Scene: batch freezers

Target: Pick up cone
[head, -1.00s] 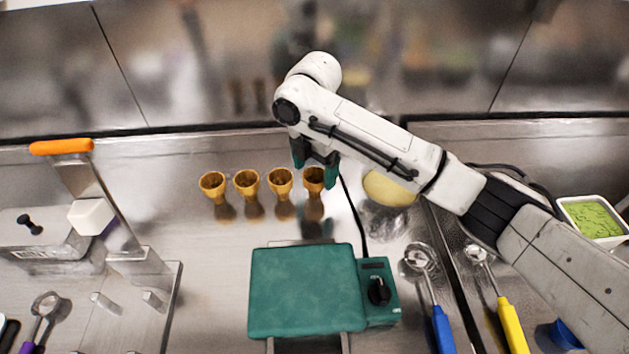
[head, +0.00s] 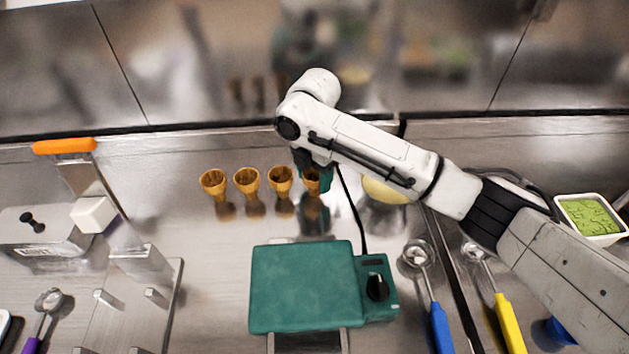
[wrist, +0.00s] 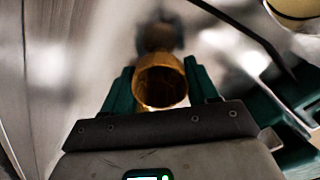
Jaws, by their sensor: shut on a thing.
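Several tan wafer cones stand upright in a row on the steel counter in the head view. The rightmost cone (head: 312,181) is between the fingers of my gripper (head: 315,176), partly hidden by a green finger. In the wrist view, my gripper (wrist: 160,90) is shut on this cone (wrist: 161,82), one green finger on each side, its round open mouth facing the camera. The other cones (head: 280,180), (head: 247,182) and (head: 214,183) are apart from my gripper, to its left.
A green scale (head: 305,288) with a dial box sits in front of the cones. A black cable runs right beside my gripper. An acrylic stand (head: 130,290) is at left. Scoops with blue (head: 440,328) and yellow (head: 510,325) handles lie right, near a tub of green ice cream (head: 590,216).

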